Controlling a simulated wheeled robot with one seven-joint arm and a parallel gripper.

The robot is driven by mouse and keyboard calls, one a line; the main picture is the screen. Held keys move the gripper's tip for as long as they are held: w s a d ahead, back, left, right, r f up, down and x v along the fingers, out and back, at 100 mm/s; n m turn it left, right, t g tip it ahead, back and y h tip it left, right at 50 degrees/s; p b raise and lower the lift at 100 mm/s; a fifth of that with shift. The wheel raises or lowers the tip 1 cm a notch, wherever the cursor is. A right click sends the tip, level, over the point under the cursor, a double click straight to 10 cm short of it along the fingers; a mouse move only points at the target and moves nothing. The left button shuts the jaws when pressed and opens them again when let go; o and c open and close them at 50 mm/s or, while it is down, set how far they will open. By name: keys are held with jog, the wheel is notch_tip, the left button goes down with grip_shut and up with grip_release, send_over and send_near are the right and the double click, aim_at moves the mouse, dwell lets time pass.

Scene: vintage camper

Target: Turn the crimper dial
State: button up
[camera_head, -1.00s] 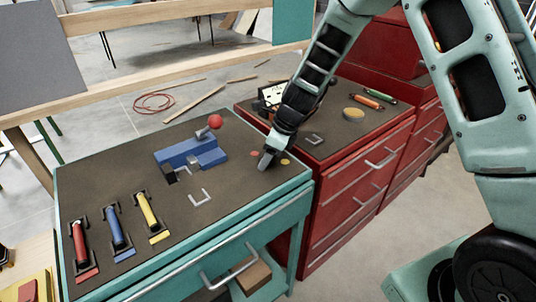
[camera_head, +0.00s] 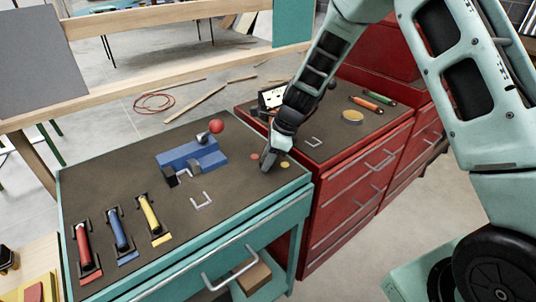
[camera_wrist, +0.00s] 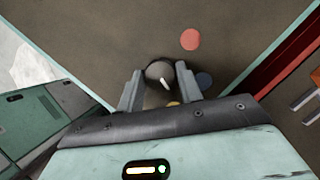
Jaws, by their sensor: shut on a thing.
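The crimper dial (camera_wrist: 160,73) is a round grey knob with a white pointer line, seen in the wrist view. My gripper (camera_wrist: 159,84) has one finger on each side of it and is shut on it. The pointer slants toward the lower right in that view. A red dot (camera_wrist: 190,40), a blue dot (camera_wrist: 204,80) and a partly hidden yellow dot (camera_wrist: 174,104) lie around the dial. In the head view my gripper (camera_head: 268,166) points down at the right end of the teal bench top, and it hides the dial.
A blue block device (camera_head: 206,158) with a red ball (camera_head: 216,126) stands left of my gripper on the teal bench (camera_head: 210,225). Red, blue and yellow handled tools lie at the bench's left end. A red cabinet (camera_head: 335,200) adjoins on the right.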

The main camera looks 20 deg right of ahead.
jog(key=n+g+p, duration=0.1)
jog(key=n, duration=0.1)
jog(key=n+p, duration=0.1)
jog(key=n, duration=0.1)
jog(key=shift+w+r+n+g, duration=0.1)
jog(key=shift+w+n+g, duration=0.05)
jog(key=shift+n+g, duration=0.2)
jog(key=n+g, duration=0.1)
jog(key=n, duration=0.1)
jog(key=n+g+p, duration=0.1)
jog(key=n, duration=0.2)
jog(key=shift+w+n+h, duration=0.15)
jog(key=shift+n+h, duration=0.1)
jog(key=shift+h, duration=0.05)
jog(key=n+g, duration=0.1)
jog(key=n, duration=0.1)
jog(key=n+h, duration=0.1)
jog(key=n, duration=0.2)
jog(key=shift+w+a+g, duration=0.1)
jog(key=shift+a+g, duration=0.05)
jog(key=shift+g, duration=0.2)
jog(key=n+h, duration=0.1)
jog(key=n, duration=0.2)
jog(key=n+h, duration=0.1)
jog(key=n, duration=0.1)
jog(key=shift+a+n+g, duration=0.1)
jog(key=shift+n+g, duration=0.2)
jog(key=shift+n, duration=0.1)
jog(key=shift+h, duration=0.3)
jog(key=o, duration=1)
